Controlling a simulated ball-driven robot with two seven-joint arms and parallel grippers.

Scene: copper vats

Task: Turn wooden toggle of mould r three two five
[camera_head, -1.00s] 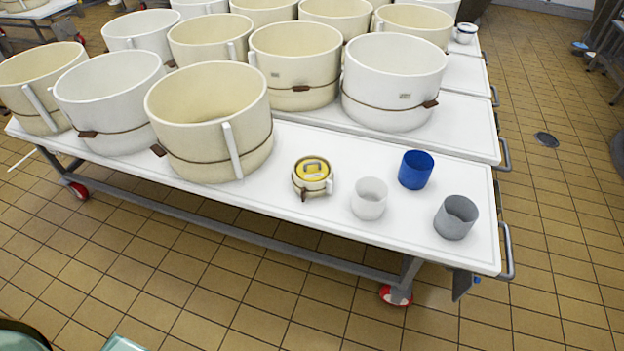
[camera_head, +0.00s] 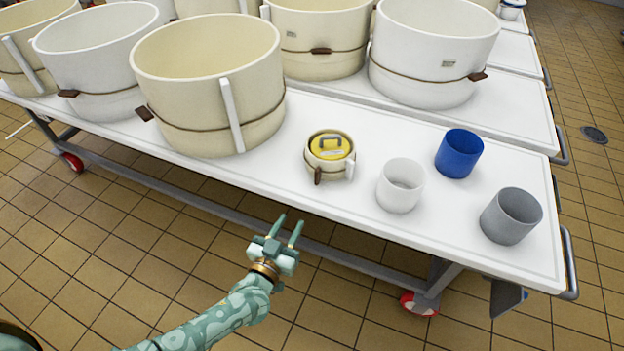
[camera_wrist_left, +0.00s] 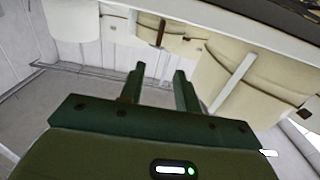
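A small cream mould (camera_head: 324,172) with a yellow lid stands on the white table right of the big cream mould. A brown wooden toggle (camera_head: 318,176) hangs upright on its front left; a white strip is at its right. No label r325 is readable on any mould. My left gripper (camera_head: 292,218) is open and empty, in front of the table edge, below and left of the small mould and apart from it. In the left wrist view its two fingers (camera_wrist_left: 157,75) are spread, with a cream wall (camera_wrist_left: 180,38) and a brown toggle (camera_wrist_left: 158,33) beyond. My right gripper is not in view.
The big cream mould (camera_head: 205,90) is left of the small mould. A white cup (camera_head: 400,187), blue cup (camera_head: 459,153) and grey cup (camera_head: 511,216) stand to its right. A big white mould (camera_head: 432,50) is behind. The table front (camera_head: 270,172) is bare.

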